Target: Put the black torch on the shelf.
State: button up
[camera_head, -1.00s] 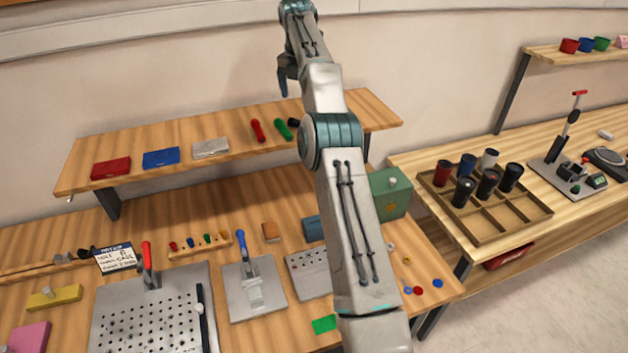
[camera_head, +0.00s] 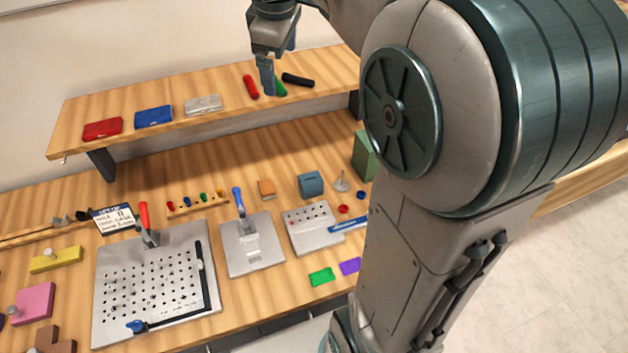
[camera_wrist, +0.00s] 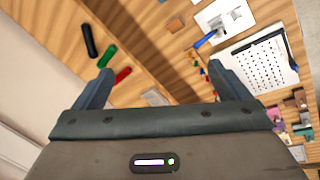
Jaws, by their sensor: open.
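The black torch (camera_head: 298,80) lies on the wooden shelf (camera_head: 130,139), at the right end of a row with the green torch (camera_head: 280,88) and the red torch (camera_head: 251,86). In the wrist view the black torch (camera_wrist: 89,41) lies ahead and to the left, outside the span of the fingers. My gripper (camera_head: 278,70) is above the shelf near the torches, and its near finger partly covers the green torch. In the wrist view the fingers of my gripper (camera_wrist: 165,85) are wide apart with nothing between them.
Red (camera_head: 103,129), blue (camera_head: 153,116) and silver (camera_head: 203,104) cases lie along the shelf to the left. Below, the workbench holds a perforated plate (camera_head: 155,285), toggle clamps and small parts. My arm covers the right side of the head view.

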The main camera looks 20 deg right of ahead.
jog(key=s+f+m, duration=0.3)
jog(key=s+f, duration=0.1)
jog(key=s, duration=0.3)
jog(key=s+a+f+m+t, duration=0.1)
jog(key=s+f+m, duration=0.3)
jog(key=s, duration=0.2)
jog(key=s+a+f+m, duration=0.1)
jog(key=s+f+m, duration=0.2)
jog(key=s, duration=0.4)
jog(key=shift+s+f+m+y, duration=0.3)
jog(key=shift+f+y, duration=0.1)
jog(key=shift+f, duration=0.2)
